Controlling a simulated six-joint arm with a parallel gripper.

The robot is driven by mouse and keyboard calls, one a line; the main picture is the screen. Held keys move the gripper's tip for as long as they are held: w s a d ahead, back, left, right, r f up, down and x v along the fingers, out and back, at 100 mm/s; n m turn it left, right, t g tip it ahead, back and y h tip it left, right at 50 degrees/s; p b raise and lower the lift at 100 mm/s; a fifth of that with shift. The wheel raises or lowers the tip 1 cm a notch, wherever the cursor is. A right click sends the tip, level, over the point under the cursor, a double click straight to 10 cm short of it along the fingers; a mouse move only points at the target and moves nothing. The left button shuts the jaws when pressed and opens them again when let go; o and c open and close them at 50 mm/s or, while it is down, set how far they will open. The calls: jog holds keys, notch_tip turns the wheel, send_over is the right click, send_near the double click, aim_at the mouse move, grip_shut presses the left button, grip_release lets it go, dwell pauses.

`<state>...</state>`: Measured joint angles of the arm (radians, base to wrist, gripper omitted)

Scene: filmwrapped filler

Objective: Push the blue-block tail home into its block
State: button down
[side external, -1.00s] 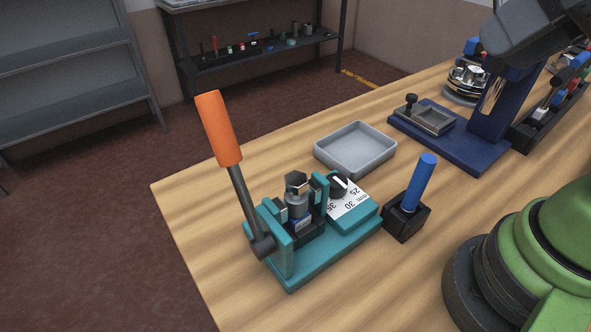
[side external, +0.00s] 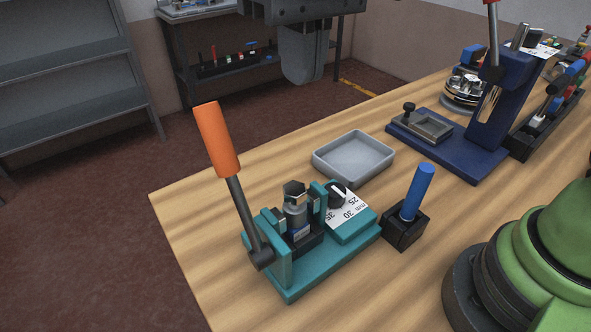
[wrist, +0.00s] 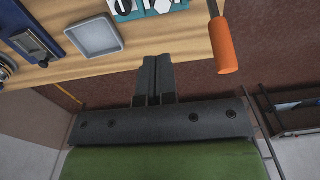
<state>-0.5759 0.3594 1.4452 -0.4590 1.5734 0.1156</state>
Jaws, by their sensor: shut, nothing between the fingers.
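A blue cylindrical handle (side external: 418,190) stands in a small black block (side external: 405,230) on the wooden bench, leaning slightly to the right. Its lower end is hidden inside the block, so I cannot tell how deep it sits. My gripper (side external: 304,80) hangs high at the top of the side view, well apart from the blue handle, with its fingers together and empty. In the wrist view, the closed fingers (wrist: 153,70) point toward the bench edge; the blue handle and its block are not in that view.
Left of the block is a teal fixture (side external: 320,275) with a tall orange-handled lever (side external: 217,140). A grey tray (side external: 325,168) lies behind it. A dark blue press (side external: 495,120) stands at the back right. Bare bench lies between tray and press.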

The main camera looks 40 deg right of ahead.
aim_at(296, 189)
jog(key=shift+w+a+f, duration=0.1)
jog(key=shift+a+f, duration=0.1)
jog(key=shift+a, duration=0.15)
jog(key=shift+f, duration=0.1)
notch_tip(296, 189, down, 14)
jog(key=shift+r, duration=0.1)
dwell(0.4)
jog(key=shift+f, duration=1.05)
